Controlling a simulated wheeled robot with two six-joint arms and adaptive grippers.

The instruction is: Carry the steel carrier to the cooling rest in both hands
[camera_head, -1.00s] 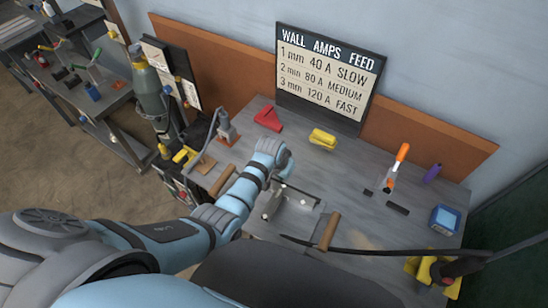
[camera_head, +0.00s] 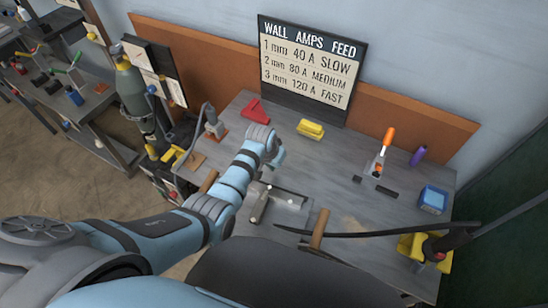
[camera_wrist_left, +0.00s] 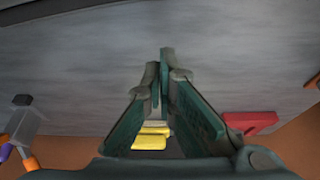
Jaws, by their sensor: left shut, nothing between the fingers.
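A grey metal frame, apparently the steel carrier (camera_head: 290,198), lies on the workbench in the head view. A wooden handle (camera_head: 319,229) stands at its right and another (camera_head: 209,182) shows at the left, partly behind my arm. My left gripper (camera_head: 279,157) is above the bench, just beyond the frame and apart from it. In the left wrist view its fingers (camera_wrist_left: 163,62) meet at the tips with nothing between them. My right gripper is not in view. I cannot tell which thing is the cooling rest.
A yellow block (camera_head: 311,129) and a red angle piece (camera_head: 254,110) lie at the back, below a settings board (camera_head: 310,65). An orange-handled tool (camera_head: 383,150), a purple cylinder (camera_head: 418,155) and a blue box (camera_head: 433,199) stand right.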

